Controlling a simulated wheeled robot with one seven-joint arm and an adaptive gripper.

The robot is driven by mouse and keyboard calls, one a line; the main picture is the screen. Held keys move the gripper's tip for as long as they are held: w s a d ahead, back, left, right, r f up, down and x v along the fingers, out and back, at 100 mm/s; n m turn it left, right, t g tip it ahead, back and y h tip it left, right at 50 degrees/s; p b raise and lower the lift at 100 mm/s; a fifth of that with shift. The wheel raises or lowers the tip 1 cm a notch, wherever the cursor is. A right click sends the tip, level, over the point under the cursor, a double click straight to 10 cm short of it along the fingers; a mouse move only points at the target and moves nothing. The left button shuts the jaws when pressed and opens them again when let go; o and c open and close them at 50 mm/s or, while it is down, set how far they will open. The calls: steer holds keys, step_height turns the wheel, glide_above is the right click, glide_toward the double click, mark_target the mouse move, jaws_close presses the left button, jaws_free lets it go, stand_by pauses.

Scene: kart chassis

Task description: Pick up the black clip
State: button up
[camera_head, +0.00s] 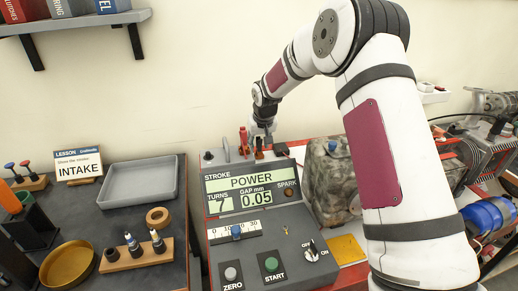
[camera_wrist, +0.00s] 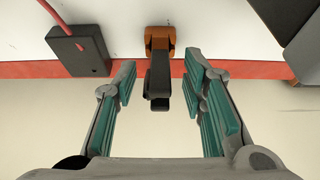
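The black clip (camera_wrist: 159,82) is in the middle of the wrist view, seated against an orange-brown post (camera_wrist: 160,40). My gripper (camera_wrist: 160,74) is open, with one teal-padded finger on each side of the clip. A gap shows between the clip and each finger, so I see no contact. In the head view my gripper (camera_head: 262,138) is at the back edge of the stroke console, and the clip is too small and too covered to make out clearly there.
A black box (camera_wrist: 78,50) with a red cable stands left of the clip in the wrist view. In the head view, the console (camera_head: 215,240), a grey tray (camera_head: 140,181) and a mottled grey tank (camera_head: 332,182) stand nearby. The wall is behind my gripper.

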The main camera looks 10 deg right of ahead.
jaws_close()
step_height(320, 180, up, 10)
steer(key=shift+r, duration=0.1)
stand_by(0.5)
